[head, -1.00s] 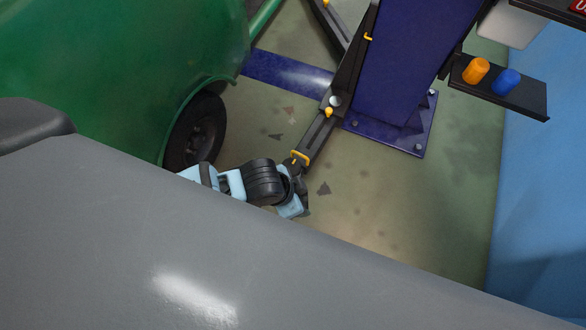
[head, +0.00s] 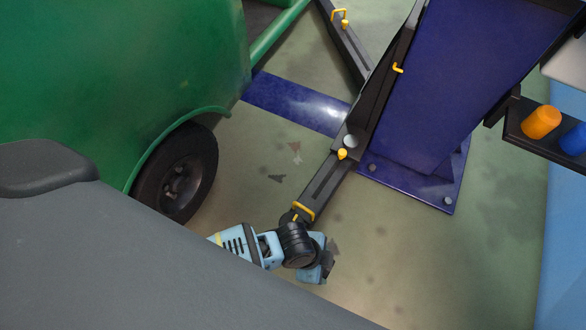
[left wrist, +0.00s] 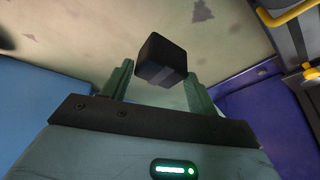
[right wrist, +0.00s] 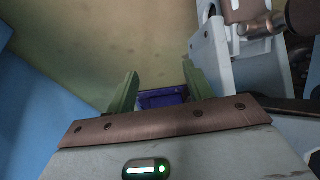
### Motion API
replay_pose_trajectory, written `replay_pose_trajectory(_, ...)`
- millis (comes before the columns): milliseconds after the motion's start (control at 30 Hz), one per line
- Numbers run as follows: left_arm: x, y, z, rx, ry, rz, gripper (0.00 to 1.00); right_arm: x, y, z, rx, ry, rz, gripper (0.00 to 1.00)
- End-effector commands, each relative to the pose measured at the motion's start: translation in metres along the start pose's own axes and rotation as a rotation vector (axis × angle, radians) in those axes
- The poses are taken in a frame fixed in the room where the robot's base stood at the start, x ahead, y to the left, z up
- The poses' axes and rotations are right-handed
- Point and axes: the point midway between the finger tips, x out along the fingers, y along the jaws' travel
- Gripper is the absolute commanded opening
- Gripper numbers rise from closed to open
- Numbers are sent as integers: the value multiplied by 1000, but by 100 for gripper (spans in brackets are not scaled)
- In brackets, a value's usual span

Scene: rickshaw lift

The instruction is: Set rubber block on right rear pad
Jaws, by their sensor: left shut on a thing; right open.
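A black rubber block (left wrist: 163,52) is held between the green fingers of my left gripper (left wrist: 159,70) in the left wrist view. In the head view my left gripper (head: 322,264) is just below the near end of a black lift arm (head: 325,182). A yellow loop handle (head: 304,210) stands near that end. The dark round end, likely a pad (head: 290,217), is partly hidden by my arm; I cannot tell which pad it is. My right gripper (right wrist: 160,81) is open and empty in the right wrist view and hidden in the head view.
A green vehicle (head: 120,80) with a dark wheel (head: 178,175) is at the left. A blue lift post (head: 440,90) stands on a bolted base plate (head: 425,185). A shelf (head: 520,120) with an orange cap (head: 541,122) is at the right. The floor right of my left gripper is clear.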

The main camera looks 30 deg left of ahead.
Motion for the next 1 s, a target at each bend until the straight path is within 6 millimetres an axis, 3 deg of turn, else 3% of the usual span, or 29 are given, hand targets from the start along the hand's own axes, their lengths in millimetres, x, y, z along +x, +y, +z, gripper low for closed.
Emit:
replay_pose_trajectory(367,-1,-8,8,-1,-2,-1,34,0,-2,21,3,-44,-3,52)
replay_pose_trajectory(800,-15,-80,72,-3,-4,0,34,25,0,32,6,-54,-6,52)
replay_pose_trajectory(1000,-22,-104,92,-2,-1,1,34,35,1,31,6,-50,-5,52)
